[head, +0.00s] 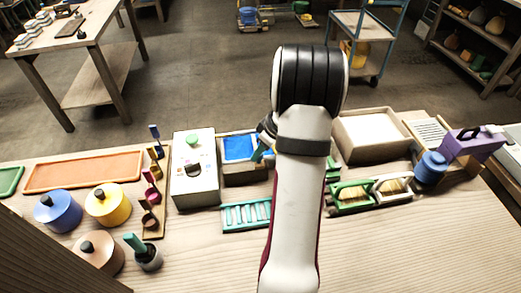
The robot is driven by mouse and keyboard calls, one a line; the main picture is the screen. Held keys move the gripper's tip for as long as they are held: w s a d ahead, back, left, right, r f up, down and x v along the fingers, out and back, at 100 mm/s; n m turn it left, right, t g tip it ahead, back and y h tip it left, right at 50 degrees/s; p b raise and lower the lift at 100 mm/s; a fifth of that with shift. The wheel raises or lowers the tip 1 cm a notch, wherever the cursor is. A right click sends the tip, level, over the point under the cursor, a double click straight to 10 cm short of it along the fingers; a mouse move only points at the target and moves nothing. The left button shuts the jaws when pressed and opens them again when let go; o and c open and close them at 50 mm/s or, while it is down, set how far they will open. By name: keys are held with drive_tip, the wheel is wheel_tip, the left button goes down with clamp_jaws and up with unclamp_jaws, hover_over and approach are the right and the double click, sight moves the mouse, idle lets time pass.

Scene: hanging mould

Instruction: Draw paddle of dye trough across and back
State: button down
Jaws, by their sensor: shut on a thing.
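The dye trough (232,176) is a tan wooden box holding bright blue dye, just left of my arm in the head view. A thin green and blue piece, apparently the paddle (257,155), leans at the trough's right end. My gripper (266,140) shows only in part, as a dark edge beside my arm above that end. It is shut on what appears to be the paddle. My arm hides most of the gripper, the grip itself and the right side of the trough.
A cream box (195,178) with a green knob stands close left of the trough. A teal slatted rack (246,215) lies in front.

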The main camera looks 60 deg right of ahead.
idle(0.9)
drive_tip(key=w+a, duration=0.6)
drive_tip(key=shift+w+a, duration=0.4)
drive_tip(key=c, duration=0.6)
unclamp_jaws()
drive_tip(key=shift+s+r, duration=0.1)
drive_tip(key=v, duration=1.5)
drive_tip(key=shift+s+r, duration=0.2)
drive_tip(key=shift+r, duration=0.1)
